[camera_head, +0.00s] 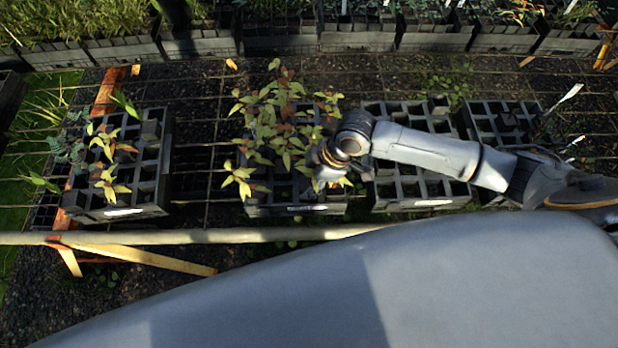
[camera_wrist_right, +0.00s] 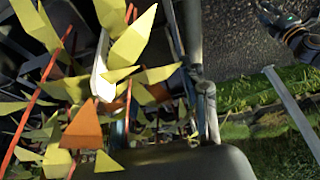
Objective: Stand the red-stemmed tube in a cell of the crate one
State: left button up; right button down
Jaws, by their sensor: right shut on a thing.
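My right gripper (camera_head: 322,172) is over the right part of the second crate from the left (camera_head: 290,209), among yellow-green leaves. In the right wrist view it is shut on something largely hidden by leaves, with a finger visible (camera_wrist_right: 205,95). Red-stemmed plants with yellow and orange leaves (camera_wrist_right: 128,45) fill the left of that view, one stem running close to the fingers. I cannot tell whether the held tube is above or inside a cell. Which crate is crate one is not readable.
The left crate (camera_head: 122,211) holds several plants. Two crates to the right, a nearer one (camera_head: 420,203) and a farther one (camera_head: 505,125), show many empty cells. Planted crates (camera_head: 275,45) line the back. A pale rail (camera_head: 200,237) runs along the front.

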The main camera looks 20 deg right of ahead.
jog(key=shift+f+b, duration=0.65)
jog(key=shift+f, duration=0.8)
jog(key=shift+f, duration=0.2)
jog(key=c, duration=0.7)
grip_release()
jog(key=shift+o, duration=0.5)
jog(key=v, duration=1.2)
jog(key=shift+s+a+f, duration=0.1)
